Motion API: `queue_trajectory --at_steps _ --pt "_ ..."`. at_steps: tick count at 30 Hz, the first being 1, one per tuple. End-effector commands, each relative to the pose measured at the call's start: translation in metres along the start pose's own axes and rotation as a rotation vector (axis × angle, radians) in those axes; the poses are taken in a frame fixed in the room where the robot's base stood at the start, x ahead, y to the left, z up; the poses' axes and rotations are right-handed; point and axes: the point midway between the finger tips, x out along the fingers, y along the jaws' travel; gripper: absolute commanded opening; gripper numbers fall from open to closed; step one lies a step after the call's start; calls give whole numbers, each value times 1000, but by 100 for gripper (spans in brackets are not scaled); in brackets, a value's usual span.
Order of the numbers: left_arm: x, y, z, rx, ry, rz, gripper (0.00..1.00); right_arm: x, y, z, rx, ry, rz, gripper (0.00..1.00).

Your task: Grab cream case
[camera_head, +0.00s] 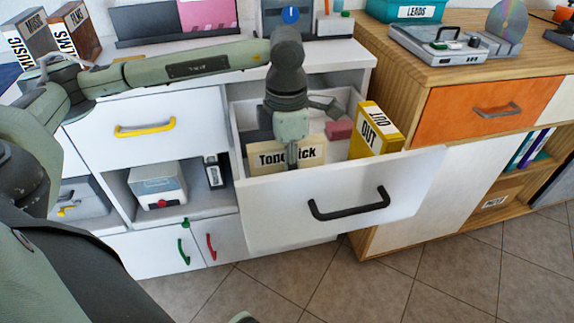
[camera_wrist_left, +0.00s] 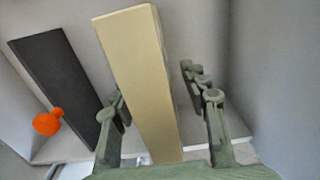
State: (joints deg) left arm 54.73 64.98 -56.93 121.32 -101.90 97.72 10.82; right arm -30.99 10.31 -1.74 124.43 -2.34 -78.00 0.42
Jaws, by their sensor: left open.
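The cream case (camera_head: 267,160) stands in the open white drawer (camera_head: 410,200), with black lettering partly covered by my gripper. My left gripper (camera_head: 292,152) reaches down into the drawer from above, at the case. In the left wrist view, the cream case (camera_wrist_left: 140,70) runs between the two spread fingers of the open left gripper (camera_wrist_left: 165,98). Whether either finger touches the case is not clear.
A yellow case (camera_head: 375,130) marked OUT stands at the drawer's right side, with a reddish block (camera_head: 340,130) near it. A dark case (camera_wrist_left: 60,80) and an orange object (camera_wrist_left: 47,122) lie left of the cream case. The drawer walls are close around.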

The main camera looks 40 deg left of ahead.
Motion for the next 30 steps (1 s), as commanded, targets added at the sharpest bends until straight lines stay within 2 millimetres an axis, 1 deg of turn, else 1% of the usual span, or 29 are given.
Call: queue_trajectory --at_steps 2,7,8,18,19,27,30 --pt "3 0 0 0 -2 1 45 1 0 0 0 -1 0 40" --pt "3 0 0 0 -2 1 45 0 1 -8 2 11 2 40" --pt "3 0 0 0 -2 1 44 -1 1 -8 2 13 2 40" --pt "3 0 0 0 -2 1 1 -2 2 -9 -1 17 4 40" --pt "3 0 0 0 -2 1 0 -2 3 -9 -2 16 5 40" --pt "2 0 1 0 -2 1 0 -2 3 -6 -4 11 6 40" --pt "-2 0 1 0 -3 2 0 -2 3 -5 -4 10 5 40"
